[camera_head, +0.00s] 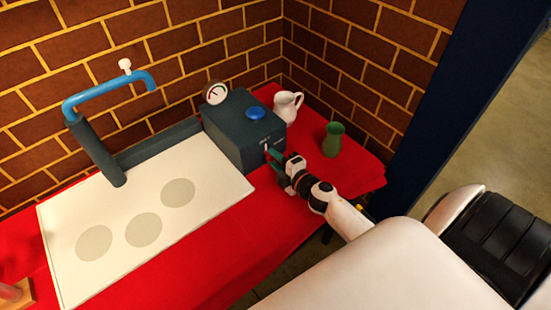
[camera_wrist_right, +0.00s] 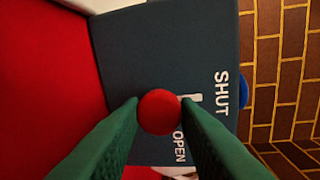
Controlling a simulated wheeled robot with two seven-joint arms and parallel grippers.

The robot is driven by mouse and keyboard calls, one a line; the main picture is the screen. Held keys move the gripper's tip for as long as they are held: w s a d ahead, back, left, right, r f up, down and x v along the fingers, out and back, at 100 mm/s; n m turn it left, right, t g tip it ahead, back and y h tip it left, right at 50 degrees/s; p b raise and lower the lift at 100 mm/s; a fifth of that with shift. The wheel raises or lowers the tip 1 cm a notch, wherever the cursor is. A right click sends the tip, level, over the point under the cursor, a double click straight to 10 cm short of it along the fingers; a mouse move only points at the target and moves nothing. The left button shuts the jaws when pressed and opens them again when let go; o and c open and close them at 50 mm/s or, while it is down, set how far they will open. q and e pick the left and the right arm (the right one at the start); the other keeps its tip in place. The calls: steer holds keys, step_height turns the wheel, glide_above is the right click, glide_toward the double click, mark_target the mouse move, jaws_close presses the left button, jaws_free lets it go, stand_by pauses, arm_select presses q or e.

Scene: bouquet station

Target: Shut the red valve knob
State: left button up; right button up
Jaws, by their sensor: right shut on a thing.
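The red valve knob (camera_wrist_right: 159,112) is on the front of a dark blue-grey box (camera_wrist_right: 160,50) in the right wrist view. My right gripper (camera_wrist_right: 161,103) has its green fingers on both sides of the knob and is shut on it. White lettering SHUT and OPEN and a white mark show on the box face beside the knob. In the head view my right gripper (camera_head: 276,161) is at the front of the box (camera_head: 236,140), and the knob is mostly hidden there. My left gripper is not in view.
The box carries a blue button (camera_head: 255,113) and a dial gauge (camera_head: 216,93). A white jug (camera_head: 287,106) and a green vase (camera_head: 332,140) stand to its right. A white board (camera_head: 105,235) with grey circles and a blue pipe (camera_head: 108,85) are on the left.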

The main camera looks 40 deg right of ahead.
steer(key=shift+a+f, duration=0.1)
steer(key=o, duration=0.9)
steer(key=shift+o, duration=0.2)
steer(key=s, duration=0.4)
steer(key=s+r+b, duration=0.1)
steer(key=s, duration=0.3)
steer(key=s+d+r, duration=0.1)
steer(key=s, duration=0.3)
steer(key=shift+b, duration=0.3)
steer(key=shift+w, duration=0.1)
